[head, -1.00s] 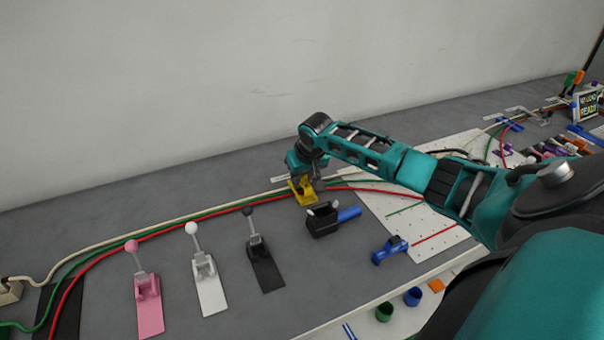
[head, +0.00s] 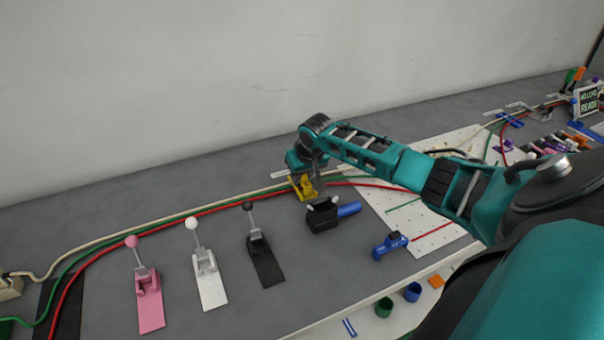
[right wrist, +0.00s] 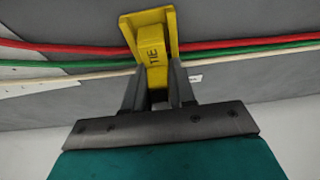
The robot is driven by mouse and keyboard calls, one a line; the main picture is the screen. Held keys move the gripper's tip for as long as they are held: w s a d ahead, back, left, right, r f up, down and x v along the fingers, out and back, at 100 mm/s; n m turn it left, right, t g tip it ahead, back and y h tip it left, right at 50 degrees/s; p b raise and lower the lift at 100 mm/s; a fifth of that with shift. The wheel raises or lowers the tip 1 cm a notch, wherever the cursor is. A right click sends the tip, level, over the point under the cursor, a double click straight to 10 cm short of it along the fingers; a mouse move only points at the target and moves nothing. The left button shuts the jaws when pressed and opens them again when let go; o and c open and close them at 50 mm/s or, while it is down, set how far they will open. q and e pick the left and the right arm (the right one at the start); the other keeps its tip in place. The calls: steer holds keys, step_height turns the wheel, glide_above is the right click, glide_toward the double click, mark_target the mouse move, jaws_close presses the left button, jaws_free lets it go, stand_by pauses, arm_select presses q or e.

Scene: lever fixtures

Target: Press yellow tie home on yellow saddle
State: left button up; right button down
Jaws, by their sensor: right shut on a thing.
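The yellow saddle (head: 301,189) stands on the grey bench where the cables run, and its upright walls also show in the right wrist view (right wrist: 131,36). The yellow tie (right wrist: 153,62), lettered TIE, lies between the saddle's walls. My right gripper (right wrist: 159,92) is shut on the near end of the tie. In the head view my right gripper (head: 318,182) reaches down at the saddle and partly hides it. I cannot tell how deep the tie sits. My left gripper is out of view.
Red, green and cream cables (head: 215,212) run along the bench through the saddle. A black block with a blue handle (head: 323,218) stands close in front. Pink (head: 149,300), white (head: 209,285) and black (head: 264,262) lever fixtures stand to the left. A white perforated board (head: 430,210) lies to the right.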

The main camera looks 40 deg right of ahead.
steer(key=shift+s+f, duration=0.1)
steer(key=shift+f, duration=0.05)
steer(key=c, duration=0.9)
jaws_free()
steer(key=shift+o, duration=0.3)
steer(key=shift+a, duration=0.1)
steer(key=shift+a+f, duration=0.15)
steer(key=shift+a, duration=0.05)
steer(key=o, duration=0.3)
steer(key=shift+d, duration=0.1)
